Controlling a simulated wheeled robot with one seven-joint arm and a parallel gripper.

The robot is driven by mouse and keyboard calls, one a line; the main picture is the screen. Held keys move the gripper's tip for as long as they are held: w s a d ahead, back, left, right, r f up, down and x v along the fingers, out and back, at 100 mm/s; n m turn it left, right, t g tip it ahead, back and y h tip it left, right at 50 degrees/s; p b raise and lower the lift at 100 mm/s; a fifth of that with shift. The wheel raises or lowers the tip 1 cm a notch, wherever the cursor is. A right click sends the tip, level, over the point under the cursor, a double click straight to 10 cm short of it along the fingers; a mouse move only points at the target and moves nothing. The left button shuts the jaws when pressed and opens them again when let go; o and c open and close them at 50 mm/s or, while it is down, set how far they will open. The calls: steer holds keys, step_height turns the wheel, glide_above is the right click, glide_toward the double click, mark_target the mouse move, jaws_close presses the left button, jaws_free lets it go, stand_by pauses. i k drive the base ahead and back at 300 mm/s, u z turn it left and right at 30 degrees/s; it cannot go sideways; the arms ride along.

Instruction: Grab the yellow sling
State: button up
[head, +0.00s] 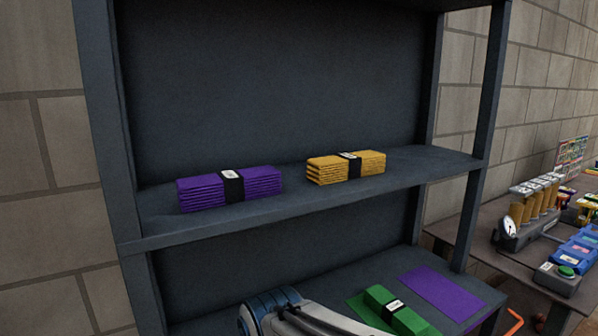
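The yellow sling (326,171) is a folded stack of yellow webbing with a black band and a white label around its middle. It lies on the middle shelf (410,166), right of centre in the head view. Part of my arm (290,318) shows at the bottom edge, below and in front of this shelf. My gripper cannot be made out in this view.
A purple folded sling (260,182) lies left of the yellow one, with a gap between them. A green sling (378,296) and a flat purple patch (440,290) are on the lower shelf. Dark uprights (97,110) frame the shelves. A cluttered bench (485,235) stands at right.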

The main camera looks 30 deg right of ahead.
mark_target(345, 166)
steer(key=k, duration=1)
steer(key=z, duration=2.05)
steer(key=i, duration=1.25)
steer(key=u, duration=2.05)
steer(key=i, duration=0.5)
